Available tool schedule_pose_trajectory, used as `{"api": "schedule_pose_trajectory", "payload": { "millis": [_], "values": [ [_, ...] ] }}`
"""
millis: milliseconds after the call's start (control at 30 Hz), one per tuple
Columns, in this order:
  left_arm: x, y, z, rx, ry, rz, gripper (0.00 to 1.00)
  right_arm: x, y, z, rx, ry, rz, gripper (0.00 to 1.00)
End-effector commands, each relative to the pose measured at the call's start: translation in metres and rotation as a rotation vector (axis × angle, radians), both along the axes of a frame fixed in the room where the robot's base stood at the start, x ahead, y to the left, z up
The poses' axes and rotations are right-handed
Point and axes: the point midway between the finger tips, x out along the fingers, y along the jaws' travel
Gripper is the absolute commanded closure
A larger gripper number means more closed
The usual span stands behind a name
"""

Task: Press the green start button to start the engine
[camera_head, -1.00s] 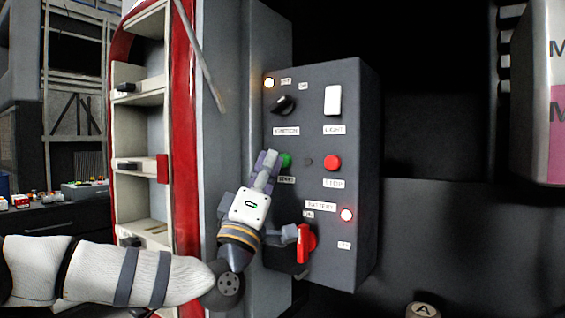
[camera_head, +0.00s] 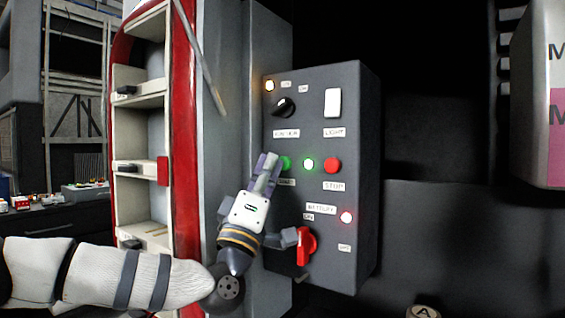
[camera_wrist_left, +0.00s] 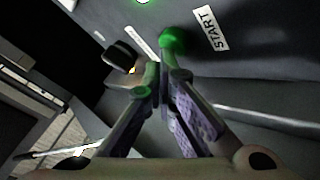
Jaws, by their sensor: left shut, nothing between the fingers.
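The green start button (camera_head: 287,162) is on the front of the dark grey control panel (camera_head: 350,110), partly hidden by my left gripper (camera_head: 268,160). In the left wrist view the green button (camera_wrist_left: 173,40) is just beyond the fingertips, above the START label (camera_head: 285,182). My left gripper (camera_wrist_left: 162,72) is shut and empty, its tips at or very near the button; I cannot tell if they touch. My right gripper is not in view.
A red-edged shelf (camera_head: 183,150) stands to the left.

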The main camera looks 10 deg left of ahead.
Motion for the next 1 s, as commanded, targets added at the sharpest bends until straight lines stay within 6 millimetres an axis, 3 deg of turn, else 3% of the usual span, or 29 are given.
{"api": "schedule_pose_trajectory", "payload": {
  "millis": [167,467,1000],
  "values": [
    [-0.010,0.004,0.004,-0.001,-0.004,0.000,1.00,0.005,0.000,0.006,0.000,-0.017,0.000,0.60],
    [-0.012,0.004,0.001,0.000,-0.001,0.000,1.00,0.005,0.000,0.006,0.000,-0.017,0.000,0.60],
    [-0.057,0.021,0.004,0.000,-0.004,0.001,1.00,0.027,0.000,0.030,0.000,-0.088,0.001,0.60]
  ]
}}
